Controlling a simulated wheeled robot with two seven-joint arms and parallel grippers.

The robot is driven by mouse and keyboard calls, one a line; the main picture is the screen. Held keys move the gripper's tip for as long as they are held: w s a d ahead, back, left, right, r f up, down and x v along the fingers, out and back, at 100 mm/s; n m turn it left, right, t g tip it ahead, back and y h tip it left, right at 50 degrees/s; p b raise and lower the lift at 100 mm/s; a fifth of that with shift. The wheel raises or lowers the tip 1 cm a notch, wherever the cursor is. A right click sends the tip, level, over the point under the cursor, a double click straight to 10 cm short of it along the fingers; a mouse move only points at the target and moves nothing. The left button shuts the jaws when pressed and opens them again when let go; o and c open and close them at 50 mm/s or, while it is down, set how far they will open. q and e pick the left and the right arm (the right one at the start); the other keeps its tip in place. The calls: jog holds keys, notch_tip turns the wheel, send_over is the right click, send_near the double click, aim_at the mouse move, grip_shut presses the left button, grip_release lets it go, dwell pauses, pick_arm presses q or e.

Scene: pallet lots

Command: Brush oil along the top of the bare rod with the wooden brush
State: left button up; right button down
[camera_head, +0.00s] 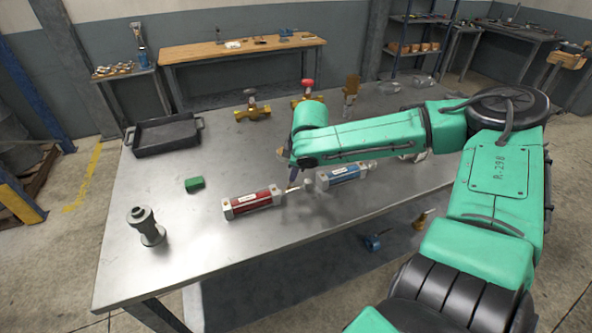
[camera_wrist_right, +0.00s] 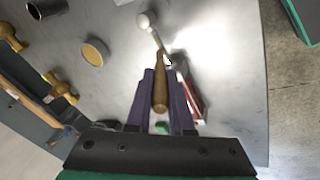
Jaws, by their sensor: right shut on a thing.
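The red cylinder (camera_head: 252,202) lies near the middle of the metal table, and its bare silver rod (camera_head: 292,190) points right. In the wrist view the red body (camera_wrist_right: 193,98) is partly hidden beside the fingers, and a thin rod runs up from it to a pale round end (camera_wrist_right: 144,20). My right gripper (camera_head: 292,176) is over the rod, with its fingers (camera_wrist_right: 163,80) shut on the wooden brush (camera_wrist_right: 160,88). The brush's tip is close to the rod; I cannot tell if it touches. Oil on the rod cannot be made out. My left gripper is not in view.
A blue cylinder (camera_head: 345,175) lies just right of the rod, close to my right arm. A green block (camera_head: 194,184), grey flanged spool (camera_head: 147,228) and black tray (camera_head: 165,134) stand left. Brass valves (camera_head: 253,108) are behind.

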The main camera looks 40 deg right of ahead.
jog(key=shift+w+a+b, duration=0.3)
jog(key=shift+a+b, duration=0.05)
jog(key=shift+a, duration=0.4)
jog(key=shift+d+r, duration=0.1)
jog(key=shift+d, duration=0.05)
jog(key=shift+s+d+r+p, duration=0.1)
jog(key=shift+s+d+p, duration=0.1)
jog(key=shift+d+p, duration=0.35)
jog(key=shift+d, duration=0.1)
jog(key=shift+s+d+f, duration=0.15)
jog(key=shift+f, duration=0.05)
